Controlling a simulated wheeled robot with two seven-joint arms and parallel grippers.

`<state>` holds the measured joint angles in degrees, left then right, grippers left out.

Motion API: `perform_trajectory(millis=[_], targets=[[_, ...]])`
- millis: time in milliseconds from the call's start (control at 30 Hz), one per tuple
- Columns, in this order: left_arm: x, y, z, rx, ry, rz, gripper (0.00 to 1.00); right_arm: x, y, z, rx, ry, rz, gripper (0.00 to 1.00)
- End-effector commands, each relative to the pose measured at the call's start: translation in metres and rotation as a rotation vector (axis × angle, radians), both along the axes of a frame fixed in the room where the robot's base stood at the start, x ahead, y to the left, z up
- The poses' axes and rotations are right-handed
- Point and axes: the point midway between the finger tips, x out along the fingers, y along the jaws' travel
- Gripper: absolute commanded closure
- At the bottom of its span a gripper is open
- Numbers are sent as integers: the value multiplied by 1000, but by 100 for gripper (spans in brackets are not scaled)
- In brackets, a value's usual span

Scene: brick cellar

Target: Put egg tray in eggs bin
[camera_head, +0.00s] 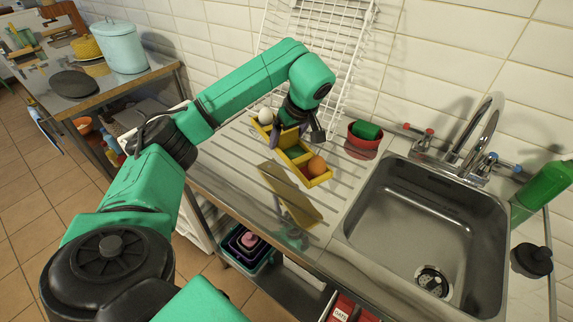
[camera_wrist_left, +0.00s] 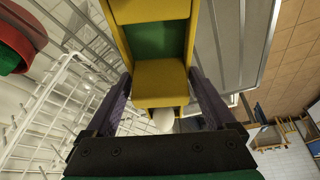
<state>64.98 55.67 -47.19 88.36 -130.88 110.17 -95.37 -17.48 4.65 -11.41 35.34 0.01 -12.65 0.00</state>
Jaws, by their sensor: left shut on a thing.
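The yellow egg tray (camera_head: 296,153) is held tilted above the ribbed steel drainboard, with its reflection in the steel below. A white egg (camera_head: 265,116) sits at its far left end and an orange-brown egg (camera_head: 317,166) at its near right end. My left gripper (camera_head: 292,122) is shut on the tray's middle. In the left wrist view the tray (camera_wrist_left: 160,82) lies between the two dark fingers, with green showing inside it and the white egg (camera_wrist_left: 162,121) behind. I cannot pick out a bin marked for eggs. My right gripper is not in view.
A steel sink (camera_head: 425,225) with a tap is at the right. A red bowl (camera_head: 362,140) with a green thing and a white wire rack (camera_head: 318,60) stand behind. A red box marked oats (camera_head: 343,311) and nested bins (camera_head: 248,250) are below the counter.

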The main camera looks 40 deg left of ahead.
Motion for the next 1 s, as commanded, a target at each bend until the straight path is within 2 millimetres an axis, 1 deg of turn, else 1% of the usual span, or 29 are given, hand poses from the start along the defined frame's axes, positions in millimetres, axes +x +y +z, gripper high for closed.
perform_trajectory(millis=[33,100,267,433,500,733,767,800,1000], targets=[[-2,1,-12,1,6,2,71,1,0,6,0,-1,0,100],[-1,0,-31,0,5,1,71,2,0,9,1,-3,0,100],[-1,0,-56,-1,1,0,71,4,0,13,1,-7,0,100],[-1,0,-86,-1,2,2,71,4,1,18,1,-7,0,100],[0,0,-90,0,-3,1,71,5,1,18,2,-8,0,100],[0,0,-92,0,-3,1,71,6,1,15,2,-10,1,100],[0,0,-93,0,-2,1,7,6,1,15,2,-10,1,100],[0,0,-92,0,-2,1,0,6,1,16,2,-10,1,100],[0,0,-92,0,-1,1,0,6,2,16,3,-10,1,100]])
